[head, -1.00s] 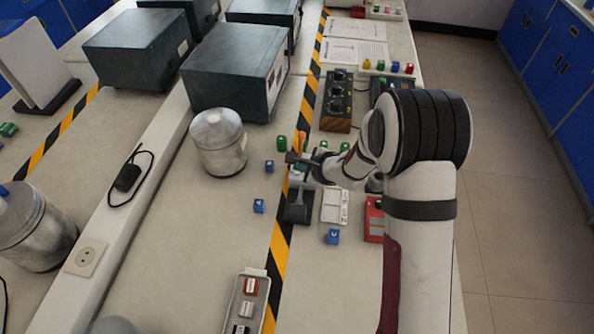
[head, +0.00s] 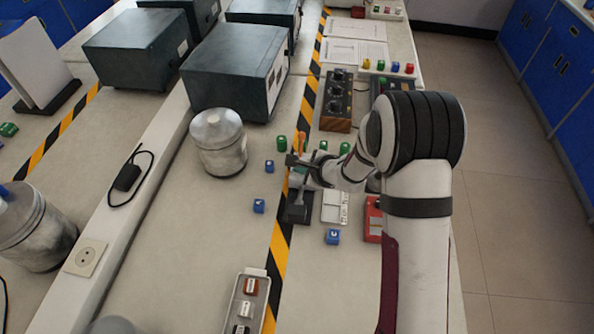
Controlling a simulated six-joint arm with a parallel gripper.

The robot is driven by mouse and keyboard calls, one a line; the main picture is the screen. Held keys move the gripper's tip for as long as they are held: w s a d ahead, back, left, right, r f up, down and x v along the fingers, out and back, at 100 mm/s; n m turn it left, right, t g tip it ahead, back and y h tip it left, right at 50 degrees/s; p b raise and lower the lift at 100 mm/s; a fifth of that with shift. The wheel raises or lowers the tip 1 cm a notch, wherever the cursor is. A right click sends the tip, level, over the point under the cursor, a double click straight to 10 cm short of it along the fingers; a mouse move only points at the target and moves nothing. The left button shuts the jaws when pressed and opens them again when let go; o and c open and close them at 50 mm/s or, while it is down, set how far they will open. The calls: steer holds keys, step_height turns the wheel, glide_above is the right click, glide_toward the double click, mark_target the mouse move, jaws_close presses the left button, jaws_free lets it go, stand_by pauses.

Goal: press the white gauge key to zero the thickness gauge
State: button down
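My gripper (head: 298,162) is dark and small in the head view, above the table beside the striped tape. I cannot tell whether its fingers are open or shut. Below it stands a small device with a black base (head: 298,212) and a grey upright part, which may be the thickness gauge. Just right of it lies a flat white panel (head: 333,206) with small markings. The white gauge key cannot be singled out at this size, and my gripper and forearm cover part of this area.
Blue blocks (head: 333,237) and green pieces (head: 323,146) lie around the device. A red box (head: 374,218) sits to the right, partly behind my arm. A metal canister (head: 218,142) stands to the left. A tray (head: 248,300) of labelled pieces is at the front.

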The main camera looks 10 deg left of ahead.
steer(key=shift+r, duration=0.75)
steer(key=shift+r, duration=0.1)
steer(key=shift+r, duration=2.4)
